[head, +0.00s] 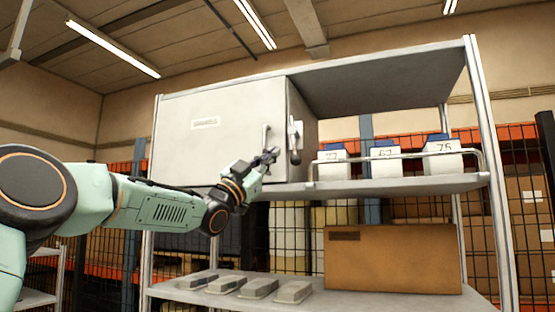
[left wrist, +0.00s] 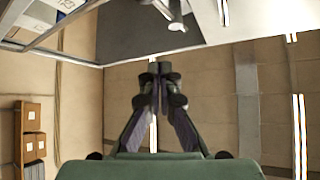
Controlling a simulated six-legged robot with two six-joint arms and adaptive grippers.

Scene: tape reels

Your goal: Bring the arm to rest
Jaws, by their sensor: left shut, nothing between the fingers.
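My left arm comes in from the left in the head view. Its gripper (head: 268,158) is shut and empty in front of the grey cabinet (head: 205,130), close to the handles on the cabinet's right side. In the left wrist view the gripper's fingers (left wrist: 160,72) are together with nothing between them. The cabinet door looks closed in the head view. My right gripper is not in view.
Labelled reels (head: 386,160) stand behind a rail on the shelf (head: 400,186) to the right. A brown cardboard box (head: 392,260) and several grey flat blocks (head: 259,289) are on the lower shelf. Metal uprights (head: 488,170) frame the rack. Wire fencing stands behind.

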